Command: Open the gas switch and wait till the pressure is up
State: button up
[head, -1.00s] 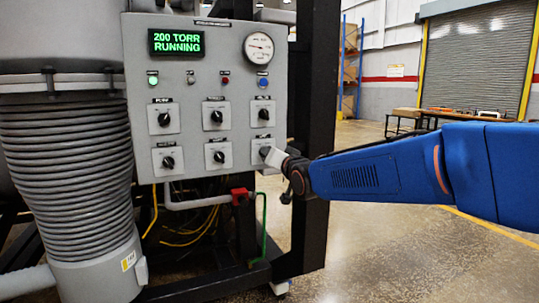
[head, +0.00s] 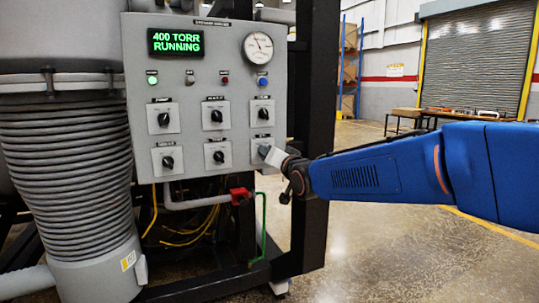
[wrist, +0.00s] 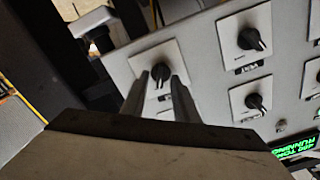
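The grey control panel (head: 205,85) carries several rotary switches with black knobs. Its green display (head: 176,42) reads 400 TORR RUNNING. A round pressure gauge (head: 258,48) sits at the top right, its needle pointing up and left. My gripper (head: 268,152) is at the lower right switch, whose label is too small to read.
A ribbed grey bellows (head: 66,165) stands left of the panel. A black frame post (head: 313,130) rises just right of it. A red valve (head: 241,196) and pipes are below. Open floor (head: 390,240) lies to the right, with a bench (head: 455,115) behind.

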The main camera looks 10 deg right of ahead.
jog(key=v, duration=1.7)
jog(key=shift+s, duration=0.2)
jog(key=shift+r, duration=0.1)
jog(key=s+d+f+n+g+h, duration=0.1)
jog(key=s+d+f+g, duration=0.3)
jog(key=s+f, duration=0.5)
jog(key=s+d+f+n+g+h, duration=0.1)
jog(key=s+d+f+g, duration=0.3)
jog(key=s+f, duration=0.4)
jog(key=s+d+f+n+g+h, duration=0.1)
jog(key=s+d+f+g+h, duration=0.2)
jog(key=s+f, duration=0.6)
jog(key=shift+s+d+f+g, duration=0.4)
jog(key=shift+d+g, duration=0.4)
jog(key=shift+d, duration=0.35)
jog(key=shift+w, duration=0.1)
dwell(2.2)
